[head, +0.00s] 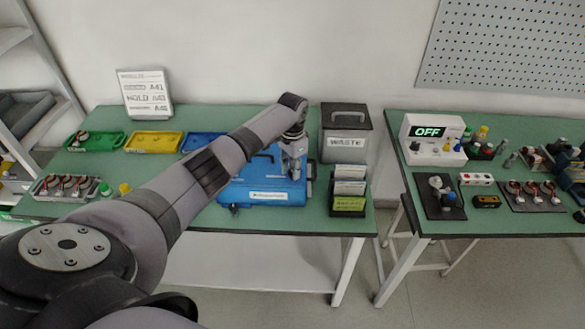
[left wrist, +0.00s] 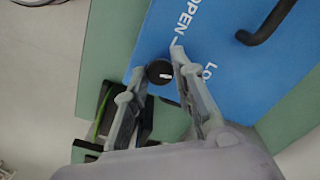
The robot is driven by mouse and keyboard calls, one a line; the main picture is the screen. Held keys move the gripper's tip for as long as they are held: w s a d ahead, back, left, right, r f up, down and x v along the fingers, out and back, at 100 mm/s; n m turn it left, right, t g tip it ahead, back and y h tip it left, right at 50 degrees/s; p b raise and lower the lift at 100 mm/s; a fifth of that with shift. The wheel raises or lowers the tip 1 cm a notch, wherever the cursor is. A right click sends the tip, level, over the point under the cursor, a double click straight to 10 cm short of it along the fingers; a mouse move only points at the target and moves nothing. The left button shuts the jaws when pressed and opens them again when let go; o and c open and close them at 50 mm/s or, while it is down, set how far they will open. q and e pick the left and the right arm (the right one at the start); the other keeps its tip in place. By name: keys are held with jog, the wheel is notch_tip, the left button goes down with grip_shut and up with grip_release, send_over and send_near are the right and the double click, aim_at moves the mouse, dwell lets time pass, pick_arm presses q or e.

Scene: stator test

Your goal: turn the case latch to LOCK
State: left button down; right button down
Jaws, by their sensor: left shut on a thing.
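The blue case (head: 262,192) lies on the left green table, and its blue lid fills much of the left wrist view (left wrist: 225,50). The case latch is a round black knob (left wrist: 160,72) with a short white mark. The word OPEN is printed above it in that view, and the letters LO show to its right, the rest hidden by a finger. My left gripper (left wrist: 158,62) is shut on the knob, one finger on each side. In the head view the left gripper (head: 293,170) points down over the right part of the case. My right gripper is not in view.
A grey WASTE bin (head: 346,134) and a black rack of cards (head: 348,192) stand just right of the case. Green (head: 96,148), yellow and blue trays lie behind my left arm. A black case handle (left wrist: 266,24) shows nearby.

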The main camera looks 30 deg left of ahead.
pick_arm(q)
jog(key=shift+m, duration=1.6)
jog(key=c, duration=1.3)
grip_release()
jog(key=shift+c, duration=0.2)
notch_tip(320, 180, up, 12)
